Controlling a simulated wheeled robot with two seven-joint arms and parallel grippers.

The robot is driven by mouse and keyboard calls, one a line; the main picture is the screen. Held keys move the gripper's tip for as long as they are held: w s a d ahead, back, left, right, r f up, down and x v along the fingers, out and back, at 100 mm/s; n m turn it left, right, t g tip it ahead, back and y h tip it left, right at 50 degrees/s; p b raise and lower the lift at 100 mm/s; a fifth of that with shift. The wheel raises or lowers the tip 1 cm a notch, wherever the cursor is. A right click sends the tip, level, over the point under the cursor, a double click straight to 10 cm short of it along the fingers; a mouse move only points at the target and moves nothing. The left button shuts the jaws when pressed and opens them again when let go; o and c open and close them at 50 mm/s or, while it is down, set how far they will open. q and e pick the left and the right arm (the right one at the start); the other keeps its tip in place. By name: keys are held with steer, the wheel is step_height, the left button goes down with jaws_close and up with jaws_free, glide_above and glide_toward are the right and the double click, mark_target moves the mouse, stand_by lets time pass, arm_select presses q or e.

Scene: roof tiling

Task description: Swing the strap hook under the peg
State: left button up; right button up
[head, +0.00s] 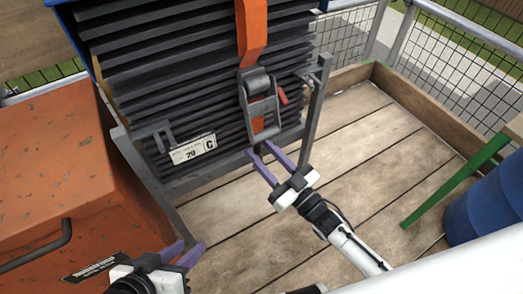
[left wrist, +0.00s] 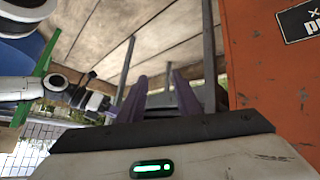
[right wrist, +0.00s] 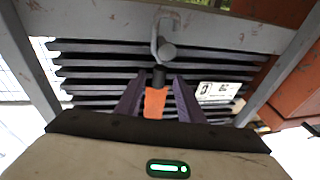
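The orange strap (head: 252,35) runs down the front of the dark stack to a grey ratchet buckle (head: 260,95). In the right wrist view, the strap's lower end (right wrist: 155,102) meets a dark fitting and a bent grey hook (right wrist: 155,35) against the bottom rail. A round peg end (right wrist: 168,52) shows beside the hook's bend; I cannot tell whether the hook is under it. My right gripper (head: 262,158) is open in front of the rail, its fingers on either side of the strap's line. My left gripper (head: 186,252) is open and empty at the lower left.
The dark stack (head: 185,90) stands between grey posts, with a white label (head: 193,148). An orange box (head: 50,165) is at the left. A blue barrel (head: 485,208) and green bar (head: 455,186) are at the right. The plank floor (head: 370,140) between is clear.

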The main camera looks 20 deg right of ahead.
arm_select(q)
steer(key=shift+s+a+f+y+p, duration=0.1)
steer(key=shift+s+a+y+p, duration=0.35)
steer(key=shift+p, duration=0.45)
arm_select(e)
steer(key=v, duration=1)
arm_select(q)
steer(key=shift+w+a, duration=0.1)
steer(key=shift+w, duration=0.1)
arm_select(e)
steer(key=shift+a, duration=0.1)
